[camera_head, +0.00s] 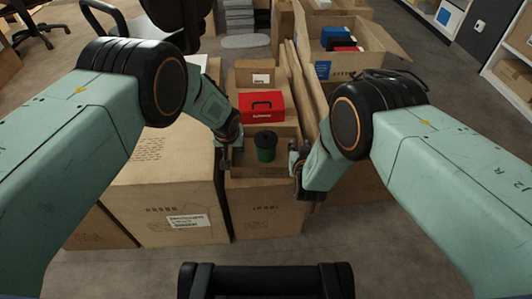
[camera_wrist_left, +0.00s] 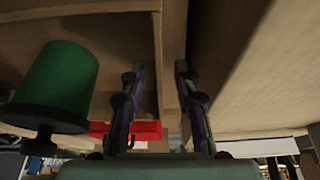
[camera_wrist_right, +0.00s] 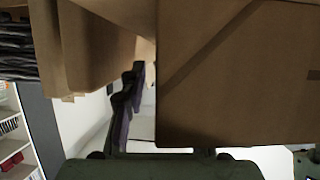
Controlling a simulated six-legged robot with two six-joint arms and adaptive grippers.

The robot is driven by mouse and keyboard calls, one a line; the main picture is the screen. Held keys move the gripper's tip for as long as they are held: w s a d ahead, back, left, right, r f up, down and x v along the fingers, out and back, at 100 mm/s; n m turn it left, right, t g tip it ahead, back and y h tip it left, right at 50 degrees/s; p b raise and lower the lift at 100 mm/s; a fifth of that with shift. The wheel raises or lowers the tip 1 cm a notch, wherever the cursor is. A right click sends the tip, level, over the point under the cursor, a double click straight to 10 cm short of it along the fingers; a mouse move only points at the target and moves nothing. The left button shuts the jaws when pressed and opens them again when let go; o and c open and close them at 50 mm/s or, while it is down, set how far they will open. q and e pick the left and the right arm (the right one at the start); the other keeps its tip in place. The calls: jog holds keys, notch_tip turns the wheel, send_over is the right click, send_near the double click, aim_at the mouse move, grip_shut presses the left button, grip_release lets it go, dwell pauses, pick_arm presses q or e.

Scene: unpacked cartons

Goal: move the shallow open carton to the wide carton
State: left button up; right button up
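The shallow open carton (camera_head: 262,172) stands between my grippers on top of a brown carton (camera_head: 270,205). A dark green cup (camera_head: 266,146) with a black lid stands in it; the cup is large in the left wrist view (camera_wrist_left: 58,80). My left gripper (camera_head: 230,150) is at its left wall; its fingers (camera_wrist_left: 159,75) are apart, either side of the wall edge. My right gripper (camera_head: 300,170) is at its right side. In the right wrist view one finger (camera_wrist_right: 125,108) shows; cardboard hides the other. The wide carton appears to be the large closed one (camera_head: 160,185) at left.
An open carton (camera_head: 350,65) with raised flaps is at back right. Chairs (camera_head: 160,20) stand behind; shelves (camera_head: 510,60) are at far right. Floor in front is clear.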

pick_arm(q)
jog(key=shift+c, duration=0.2)
pick_arm(e)
jog(key=shift+c, duration=0.2)
pick_arm(q)
grip_shut()
pick_arm(e)
grip_shut()
